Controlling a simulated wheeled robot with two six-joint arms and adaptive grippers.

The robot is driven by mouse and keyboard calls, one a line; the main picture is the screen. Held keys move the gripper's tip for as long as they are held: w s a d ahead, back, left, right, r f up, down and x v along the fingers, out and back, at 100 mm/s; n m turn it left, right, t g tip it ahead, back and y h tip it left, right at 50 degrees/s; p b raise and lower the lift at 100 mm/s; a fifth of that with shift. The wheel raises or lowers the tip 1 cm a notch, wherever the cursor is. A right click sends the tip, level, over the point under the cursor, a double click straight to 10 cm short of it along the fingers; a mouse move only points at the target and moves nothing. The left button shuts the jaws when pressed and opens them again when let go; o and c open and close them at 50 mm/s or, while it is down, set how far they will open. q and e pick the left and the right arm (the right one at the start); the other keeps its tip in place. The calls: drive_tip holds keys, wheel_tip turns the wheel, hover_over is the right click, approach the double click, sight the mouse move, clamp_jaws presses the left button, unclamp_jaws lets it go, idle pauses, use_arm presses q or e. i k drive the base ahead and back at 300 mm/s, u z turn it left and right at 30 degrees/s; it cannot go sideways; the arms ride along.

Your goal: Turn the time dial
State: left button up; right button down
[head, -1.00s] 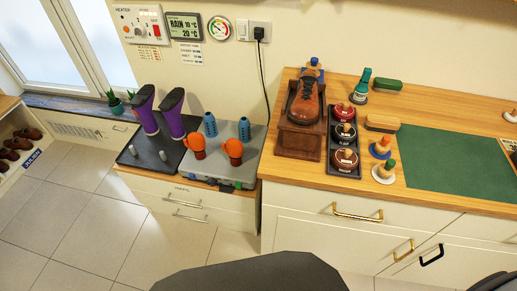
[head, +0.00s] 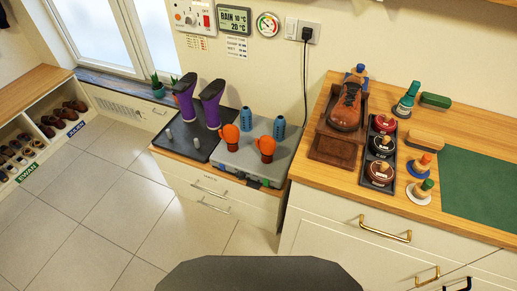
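The white heater panel (head: 193,17) is on the wall at the top of the head view, cut by the frame's upper edge. It carries a round dial (head: 190,19) at its left and a red switch (head: 207,20) at its right. The dial's setting is too small to read. Neither of my grippers shows in this view.
Below stand purple boots (head: 211,103) on a dark mat and a grey unit (head: 258,162) with orange and blue pieces. At right, a wooden counter (head: 330,105) bears a brown shoe (head: 346,107) and polish tins. Tiled floor at left (head: 120,195) is clear.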

sight(241, 176)
drive_tip(key=z, duration=2.35)
drive_tip(key=k, duration=0.45)
drive_tip(key=u, duration=1)
